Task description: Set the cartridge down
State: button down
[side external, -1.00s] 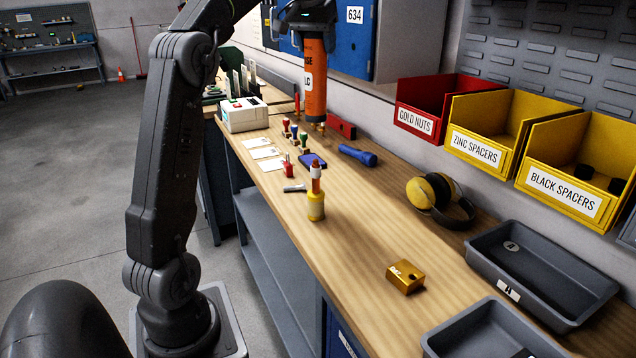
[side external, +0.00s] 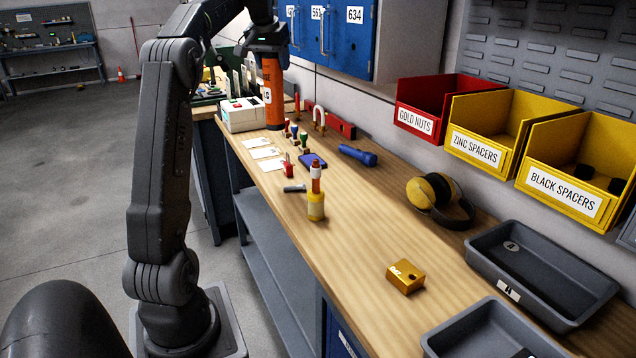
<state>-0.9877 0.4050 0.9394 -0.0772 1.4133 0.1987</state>
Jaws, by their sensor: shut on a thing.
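The cartridge is an orange tube (side external: 273,95) with dark print and a white label patch. It hangs nearly upright from my gripper (side external: 268,54), which is shut on its top end. The cartridge is at the far part of the wooden bench, just right of a white box-shaped device (side external: 243,115) and behind the stamps. I cannot tell whether its lower end touches the bench top or is held above it. The gripper's fingers are mostly dark and small here.
A yellow pot (side external: 316,207), ear defenders (side external: 440,197) and a gold block (side external: 405,276) stand nearer. The bench middle (side external: 370,215) is clear.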

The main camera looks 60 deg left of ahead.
aim_at(276, 85)
notch_tip(276, 85, down, 6)
jog(key=shift+r, duration=0.2)
jog(key=shift+w+d+f, duration=0.1)
jog(key=shift+w+f, duration=0.05)
jog(key=shift+f, duration=0.15)
jog(key=w+d+f, duration=0.4)
jog(key=w+f, duration=0.6)
jog(key=f, duration=0.1)
jog(key=shift+w, duration=0.35)
jog(key=shift+f, duration=0.2)
jog(key=shift+c, duration=1.7)
grip_release()
